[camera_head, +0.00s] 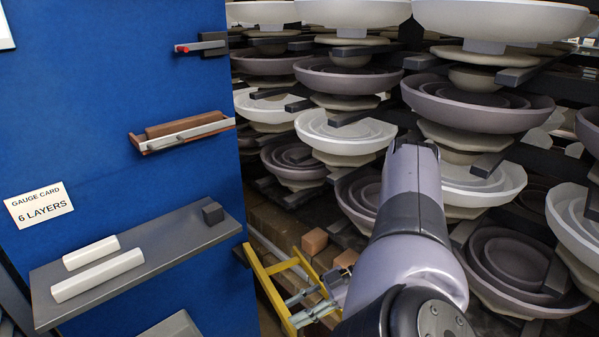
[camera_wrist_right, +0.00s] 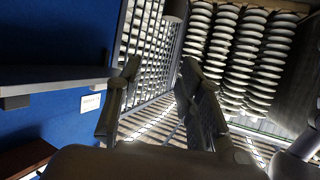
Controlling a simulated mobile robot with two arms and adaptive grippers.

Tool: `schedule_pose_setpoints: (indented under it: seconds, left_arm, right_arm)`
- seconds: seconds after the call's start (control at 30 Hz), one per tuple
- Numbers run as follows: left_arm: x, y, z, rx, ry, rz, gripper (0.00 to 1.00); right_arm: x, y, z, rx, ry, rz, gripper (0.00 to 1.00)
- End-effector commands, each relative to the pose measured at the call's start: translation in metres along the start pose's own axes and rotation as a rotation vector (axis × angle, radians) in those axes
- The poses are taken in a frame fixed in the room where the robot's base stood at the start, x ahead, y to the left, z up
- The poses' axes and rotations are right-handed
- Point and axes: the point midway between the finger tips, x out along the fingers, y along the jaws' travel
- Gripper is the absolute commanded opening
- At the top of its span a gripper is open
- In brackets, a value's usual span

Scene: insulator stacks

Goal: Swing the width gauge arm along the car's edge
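A yellow frame (camera_head: 266,291) with a crossbar sits low beside the right edge of the blue panel (camera_head: 180,95). It may be the width gauge arm; I cannot tell for sure. My right arm comes in from the lower right and hides part of the stacks. My right gripper (camera_head: 303,308) is low, by the yellow frame; whether they touch is unclear. In the right wrist view the two fingers of the right gripper (camera_wrist_right: 160,72) stand apart with nothing visible between them. My left gripper is not in view.
Stacks of grey and white insulators (camera_head: 345,133) fill the right side. On the blue panel are a grey shelf (camera_head: 165,243) with white bars (camera_head: 98,277), a brown tray (camera_head: 138,144), a red-tipped bracket (camera_head: 213,43) and a card reading "GAUGE CARD 6 LAYERS" (camera_head: 39,204). Brown blocks (camera_head: 314,241) lie behind the frame.

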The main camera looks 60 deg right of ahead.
Motion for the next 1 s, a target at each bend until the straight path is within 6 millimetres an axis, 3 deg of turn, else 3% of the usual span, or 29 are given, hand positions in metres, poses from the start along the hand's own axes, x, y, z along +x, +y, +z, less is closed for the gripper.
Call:
schedule_pose_setpoints:
  seconds: [0.3, 0.63, 0.73, 0.87, 1.0]
  left_arm:
    - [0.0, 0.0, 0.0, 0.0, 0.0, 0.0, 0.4]
    - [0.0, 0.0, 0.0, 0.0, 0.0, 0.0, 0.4]
    - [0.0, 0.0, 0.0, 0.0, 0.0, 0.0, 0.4]
    - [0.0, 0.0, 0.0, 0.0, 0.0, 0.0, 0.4]
    - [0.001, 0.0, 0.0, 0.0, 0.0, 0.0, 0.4]
  right_arm:
    - [-0.007, 0.001, -0.018, 0.0, 0.001, 0.003, 0.35]
    - [-0.009, 0.001, -0.019, -0.001, 0.001, 0.005, 0.35]
    - [-0.008, 0.0, -0.017, 0.002, -0.001, 0.006, 0.29]
    - [-0.002, -0.014, -0.001, 0.03, -0.026, 0.019, 0.2]
    - [0.02, -0.052, 0.036, 0.09, -0.095, 0.037, 0.11]
